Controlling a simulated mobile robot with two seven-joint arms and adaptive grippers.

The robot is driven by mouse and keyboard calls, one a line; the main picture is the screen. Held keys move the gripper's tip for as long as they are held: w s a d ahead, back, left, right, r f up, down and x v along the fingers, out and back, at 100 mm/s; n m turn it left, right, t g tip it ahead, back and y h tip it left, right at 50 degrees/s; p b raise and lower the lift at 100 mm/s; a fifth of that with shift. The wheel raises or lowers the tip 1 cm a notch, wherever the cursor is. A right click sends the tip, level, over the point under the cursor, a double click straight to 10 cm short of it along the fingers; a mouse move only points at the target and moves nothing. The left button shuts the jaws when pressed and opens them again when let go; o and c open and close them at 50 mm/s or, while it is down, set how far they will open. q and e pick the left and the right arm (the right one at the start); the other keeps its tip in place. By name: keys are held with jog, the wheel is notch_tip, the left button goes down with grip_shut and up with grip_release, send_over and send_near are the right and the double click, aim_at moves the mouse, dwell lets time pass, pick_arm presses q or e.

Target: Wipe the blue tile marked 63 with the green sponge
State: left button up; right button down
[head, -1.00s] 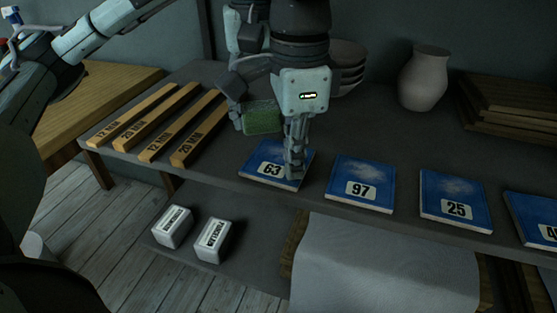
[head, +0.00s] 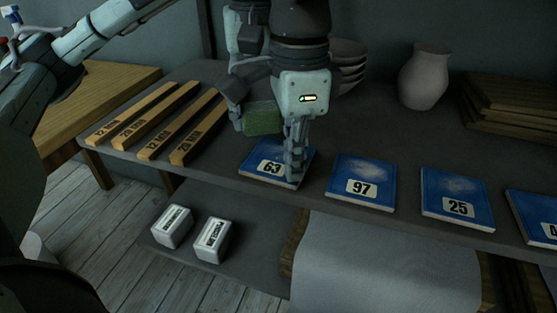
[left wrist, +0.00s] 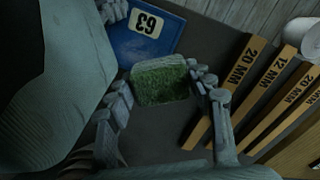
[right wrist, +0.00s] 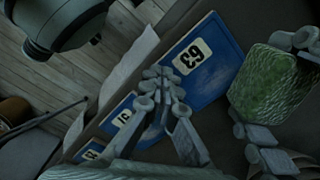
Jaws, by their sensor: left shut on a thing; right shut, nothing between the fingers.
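The blue tile marked 63 (head: 262,172) lies flat near the table's front edge; it also shows in the left wrist view (left wrist: 130,40) and the right wrist view (right wrist: 203,72). My left gripper (left wrist: 160,82) is shut on the green sponge (head: 263,119), held behind the tile and apart from it. The sponge also shows in the left wrist view (left wrist: 158,84) and the right wrist view (right wrist: 268,82). My right gripper (head: 293,180) is shut and empty, pointing down at the tile's right side and hiding part of it. I cannot tell whether its fingertips touch the tile.
Tiles marked 97 (head: 361,181) and 25 (head: 456,196) lie to the right, with another beyond them. Wooden bars (head: 160,114) lie at left. Stacked bowls (head: 349,62) and a vase (head: 423,79) stand behind. White blocks (head: 212,240) sit on the lower shelf.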

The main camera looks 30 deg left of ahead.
pick_arm(q)
jog(key=shift+f, duration=0.35)
pick_arm(e)
jog(key=shift+f, duration=0.4)
pick_arm(q)
jog(key=shift+r, duration=0.1)
pick_arm(e)
jog(key=shift+r, duration=0.1)
